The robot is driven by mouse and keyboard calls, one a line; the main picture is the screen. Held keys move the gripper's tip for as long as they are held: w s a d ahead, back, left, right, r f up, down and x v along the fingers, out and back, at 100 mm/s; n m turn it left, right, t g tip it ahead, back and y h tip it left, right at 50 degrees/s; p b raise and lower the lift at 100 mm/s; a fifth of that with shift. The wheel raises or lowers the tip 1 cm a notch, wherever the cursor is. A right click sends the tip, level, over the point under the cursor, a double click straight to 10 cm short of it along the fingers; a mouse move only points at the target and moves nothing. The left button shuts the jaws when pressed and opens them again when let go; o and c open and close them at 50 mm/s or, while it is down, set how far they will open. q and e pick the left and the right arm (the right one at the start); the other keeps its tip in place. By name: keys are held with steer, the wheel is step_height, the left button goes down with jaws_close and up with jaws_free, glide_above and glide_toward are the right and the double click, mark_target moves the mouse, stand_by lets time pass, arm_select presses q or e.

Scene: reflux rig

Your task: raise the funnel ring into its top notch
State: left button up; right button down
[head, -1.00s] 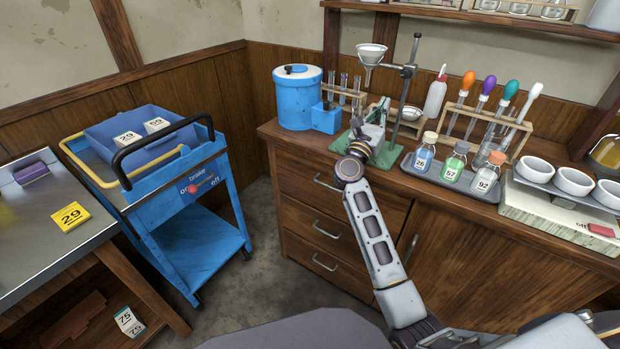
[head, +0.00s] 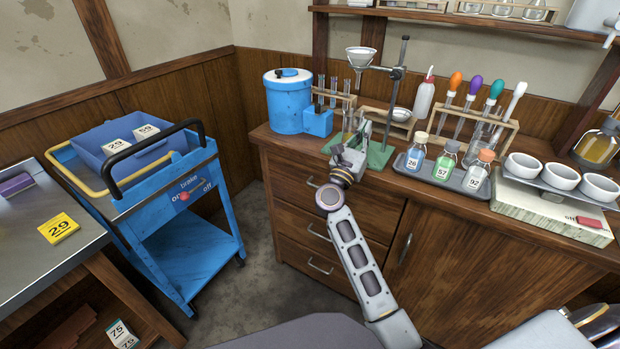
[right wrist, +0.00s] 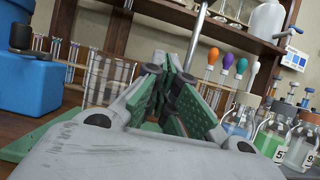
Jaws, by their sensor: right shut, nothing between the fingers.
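The white funnel (head: 362,60) sits in a ring whose arm reaches left from a clamp (head: 397,73) on the upright dark rod (head: 393,105). The rod rises from a green base (head: 378,158) on the wooden counter. My right gripper (head: 364,130) is in front of the rod, well below the funnel, over the base's near side. In the right wrist view its green-padded fingers (right wrist: 168,88) are shut with nothing between them. The metal rod (right wrist: 197,35) shows behind the fingers there; the funnel and ring are outside that view. My left gripper is not in view.
A blue tank (head: 288,105) and a test-tube rack (head: 335,97) stand left of the stand. A tray of bottles (head: 445,172), a dropper rack (head: 470,120) and a device with white bowls (head: 550,205) are to the right. A blue cart (head: 185,195) stands left.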

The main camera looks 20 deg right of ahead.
steer(key=v, duration=0.3)
steer(key=shift+a, duration=0.1)
steer(key=shift+a+n+t, duration=0.25)
steer(key=shift+n+t, duration=0.05)
steer(key=shift+n, duration=0.2)
steer(key=a+n+t+y, duration=0.1)
steer(key=n, duration=0.1)
steer(key=w+n+t+y+p, duration=0.1)
steer(key=shift+a+f+n, duration=0.15)
steer(key=shift+a+n, duration=0.25)
steer(key=w+a+f+n+t+y+p, duration=0.1)
steer(key=a+f+n+y, duration=0.4)
steer(key=n, duration=0.5)
steer(key=w+a+f+n+t+y+p, duration=0.1)
steer(key=a+f+n+t+y+p, duration=0.1)
steer(key=a+f+n+y, duration=0.4)
steer(key=shift+f+n+y+p, duration=0.3)
steer(key=shift+n+y+p, duration=0.25)
steer(key=shift+n+y, duration=1.5)
steer(key=shift+n+h, duration=0.25)
